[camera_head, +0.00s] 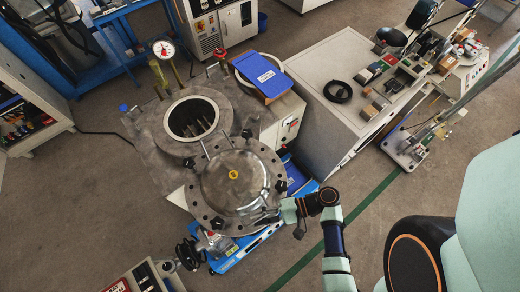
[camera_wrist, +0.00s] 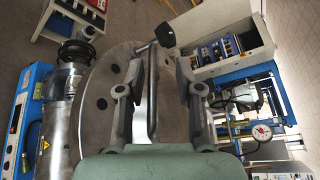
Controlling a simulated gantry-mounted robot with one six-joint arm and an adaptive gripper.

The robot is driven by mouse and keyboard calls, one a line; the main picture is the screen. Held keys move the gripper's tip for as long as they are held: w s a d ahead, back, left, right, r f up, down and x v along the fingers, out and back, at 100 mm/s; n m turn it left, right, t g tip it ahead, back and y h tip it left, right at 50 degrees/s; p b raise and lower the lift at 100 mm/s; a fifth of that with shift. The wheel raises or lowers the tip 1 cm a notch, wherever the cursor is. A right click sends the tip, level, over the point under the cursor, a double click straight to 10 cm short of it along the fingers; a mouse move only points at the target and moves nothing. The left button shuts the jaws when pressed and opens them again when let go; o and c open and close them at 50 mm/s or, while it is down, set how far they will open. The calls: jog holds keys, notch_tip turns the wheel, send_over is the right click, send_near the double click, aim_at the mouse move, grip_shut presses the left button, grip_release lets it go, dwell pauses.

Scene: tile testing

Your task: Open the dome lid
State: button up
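My gripper (camera_head: 270,217) is at the lid's lower right edge. In the wrist view, the lid's flange (camera_wrist: 98,122) fills the middle. Gaps show beside the bar.
A pressure gauge (camera_head: 163,49) stands behind the vessel. A blue panel (camera_head: 261,75) lies on the unit to its right. A grey bench (camera_head: 322,62) with small items stands further right. A control box (camera_head: 142,279) is at the bottom. Floor shows clear at left.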

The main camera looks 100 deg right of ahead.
notch_tip(320, 180, up, 9)
jog(key=shift+r, duration=0.1)
dwell(0.7)
